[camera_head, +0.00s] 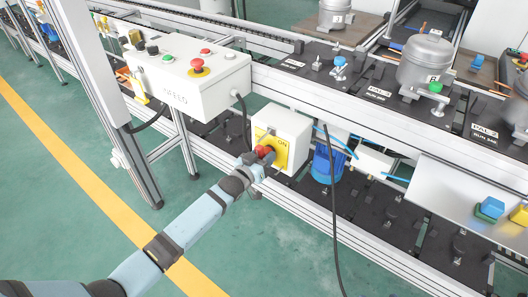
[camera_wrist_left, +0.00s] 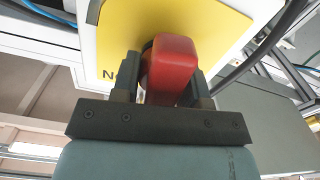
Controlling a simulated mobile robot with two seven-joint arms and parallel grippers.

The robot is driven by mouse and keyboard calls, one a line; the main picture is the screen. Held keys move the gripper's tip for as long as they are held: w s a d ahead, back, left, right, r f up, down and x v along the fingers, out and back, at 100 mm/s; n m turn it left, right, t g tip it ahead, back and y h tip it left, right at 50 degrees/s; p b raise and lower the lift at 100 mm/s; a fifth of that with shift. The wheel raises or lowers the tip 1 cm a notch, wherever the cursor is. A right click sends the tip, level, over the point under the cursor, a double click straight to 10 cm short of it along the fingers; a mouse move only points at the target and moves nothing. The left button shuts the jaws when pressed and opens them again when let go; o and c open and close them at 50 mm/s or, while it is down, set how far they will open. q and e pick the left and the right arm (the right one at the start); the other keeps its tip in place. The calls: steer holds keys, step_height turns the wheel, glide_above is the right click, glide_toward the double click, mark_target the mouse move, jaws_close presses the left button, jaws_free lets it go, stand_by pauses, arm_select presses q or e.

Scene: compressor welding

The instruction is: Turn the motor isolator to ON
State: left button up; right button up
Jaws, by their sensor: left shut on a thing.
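The motor isolator (camera_head: 281,133) is a white box with a yellow plate and a red handle, fixed low on the conveyor frame. Its red handle (camera_wrist_left: 171,68) fills the middle of the left wrist view, with the yellow plate (camera_wrist_left: 222,32) behind it. My left gripper (camera_head: 262,157) reaches the handle from the front. In the left wrist view its two fingers (camera_wrist_left: 165,82) stand on either side of the handle, shut on it. My right gripper is not in view.
A blue motor (camera_head: 326,163) and a hanging black cable (camera_head: 331,200) are just right of the isolator. Compressors (camera_head: 427,60) stand on the conveyor above. The green floor in front is clear.

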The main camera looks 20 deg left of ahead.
arm_select(q)
steer(key=shift+m+p, duration=0.35)
steer(key=shift+m, duration=0.55)
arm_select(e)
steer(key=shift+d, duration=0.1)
arm_select(q)
steer(key=o, duration=0.6)
steer(key=shift+o, duration=0.2)
steer(key=p+v, duration=0.2)
steer(key=v, duration=1.1)
steer(key=shift+s, duration=0.35)
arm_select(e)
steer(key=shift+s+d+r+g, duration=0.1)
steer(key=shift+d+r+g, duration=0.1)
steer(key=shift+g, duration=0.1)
arm_select(q)
steer(key=shift+a, duration=0.1)
